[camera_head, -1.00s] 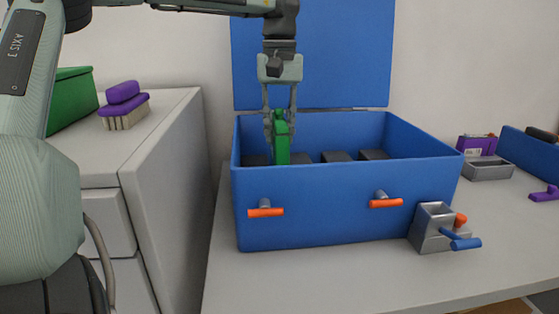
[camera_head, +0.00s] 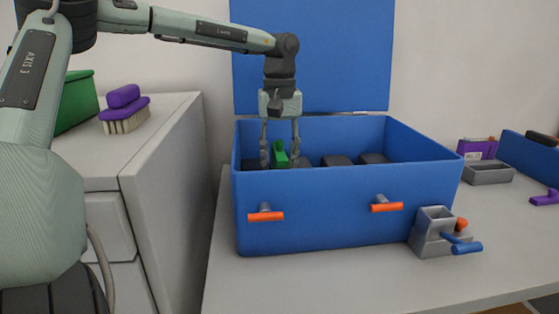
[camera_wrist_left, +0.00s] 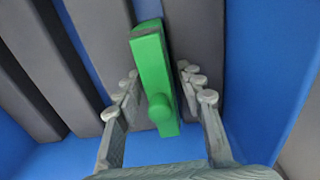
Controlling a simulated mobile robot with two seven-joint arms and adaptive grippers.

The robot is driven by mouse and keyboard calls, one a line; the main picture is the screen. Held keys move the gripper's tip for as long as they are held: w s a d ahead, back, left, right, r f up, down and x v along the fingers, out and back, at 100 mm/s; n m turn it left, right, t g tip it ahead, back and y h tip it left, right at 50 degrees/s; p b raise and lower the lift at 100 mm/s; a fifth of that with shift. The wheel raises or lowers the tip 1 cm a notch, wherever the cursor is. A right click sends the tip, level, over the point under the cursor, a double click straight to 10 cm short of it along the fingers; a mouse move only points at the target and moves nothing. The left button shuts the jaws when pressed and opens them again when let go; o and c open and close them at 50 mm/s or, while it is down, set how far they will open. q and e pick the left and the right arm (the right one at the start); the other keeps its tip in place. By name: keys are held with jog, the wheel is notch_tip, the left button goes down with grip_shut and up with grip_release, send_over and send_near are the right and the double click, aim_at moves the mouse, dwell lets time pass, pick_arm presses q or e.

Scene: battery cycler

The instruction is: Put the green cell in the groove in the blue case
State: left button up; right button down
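The green cell (camera_head: 280,154) is low inside the open blue case (camera_head: 325,215), near its left end, with only its top showing over the front wall. In the left wrist view the cell (camera_wrist_left: 157,75) lies lengthwise between two dark grey bars; its lower part is hidden, so its depth there cannot be told. My left gripper (camera_head: 280,161) points straight down into the case. Its fingers (camera_wrist_left: 160,85) are open on either side of the cell, with a gap at both sides. My right gripper is not in view.
The case's lid (camera_head: 312,55) stands up at the back. Orange handles (camera_head: 266,216) stick out from its front. A grey metal holder (camera_head: 435,235) with a blue lever stands at its right corner. A purple brush (camera_head: 124,105) and a green box (camera_head: 76,100) are on the left cabinet.

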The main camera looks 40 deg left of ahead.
pick_arm(q)
jog(key=shift+r, duration=0.5)
notch_tip(320, 180, up, 10)
jog(key=shift+r+p, duration=0.25)
jog(key=shift+p, duration=0.1)
jog(key=shift+r, duration=0.35)
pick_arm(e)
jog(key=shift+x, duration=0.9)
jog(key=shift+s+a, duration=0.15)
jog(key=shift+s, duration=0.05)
